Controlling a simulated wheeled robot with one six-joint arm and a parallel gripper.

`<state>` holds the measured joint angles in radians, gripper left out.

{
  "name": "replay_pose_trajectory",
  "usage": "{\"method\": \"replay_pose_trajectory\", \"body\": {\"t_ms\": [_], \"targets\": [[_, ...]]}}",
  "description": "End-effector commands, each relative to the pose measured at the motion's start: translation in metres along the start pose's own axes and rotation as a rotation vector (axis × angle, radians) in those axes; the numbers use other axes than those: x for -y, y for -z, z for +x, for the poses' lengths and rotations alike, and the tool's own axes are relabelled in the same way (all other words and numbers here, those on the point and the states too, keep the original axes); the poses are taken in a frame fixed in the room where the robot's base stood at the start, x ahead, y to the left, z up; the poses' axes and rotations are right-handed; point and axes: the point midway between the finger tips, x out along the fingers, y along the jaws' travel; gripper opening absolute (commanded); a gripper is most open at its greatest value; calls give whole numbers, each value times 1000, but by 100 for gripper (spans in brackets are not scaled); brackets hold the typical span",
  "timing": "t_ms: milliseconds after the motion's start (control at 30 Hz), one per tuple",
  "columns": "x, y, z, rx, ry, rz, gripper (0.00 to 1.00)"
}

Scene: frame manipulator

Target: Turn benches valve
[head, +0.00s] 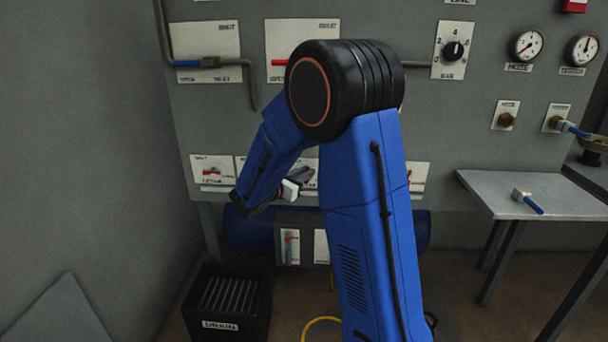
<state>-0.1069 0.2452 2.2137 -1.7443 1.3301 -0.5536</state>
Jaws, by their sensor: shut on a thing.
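My gripper (303,178) is at the lower row of small valves on the grey panel, partly hidden by my blue arm. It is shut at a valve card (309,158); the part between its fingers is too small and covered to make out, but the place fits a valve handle. Another valve card with a red handle (212,171) shows to the left. A further card with a red part (418,176) shows right of my arm. The labels of this row are too small to read, so I cannot tell which is the benches valve.
Larger valves (208,62) and a dial (453,50) are higher on the panel. A blue tank (240,232) lies below the row. A black drain bin (225,305) stands on the floor. A bench (560,190) with a blue-handled tool (527,201) is at right.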

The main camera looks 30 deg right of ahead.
Motion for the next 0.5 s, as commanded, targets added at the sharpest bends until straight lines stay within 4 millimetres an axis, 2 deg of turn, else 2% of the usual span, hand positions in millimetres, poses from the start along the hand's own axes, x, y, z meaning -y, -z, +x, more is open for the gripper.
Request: {"method": "replay_pose_trajectory", "body": {"t_ms": [500], "targets": [[10,-5,6,-260,1,395,0]]}}
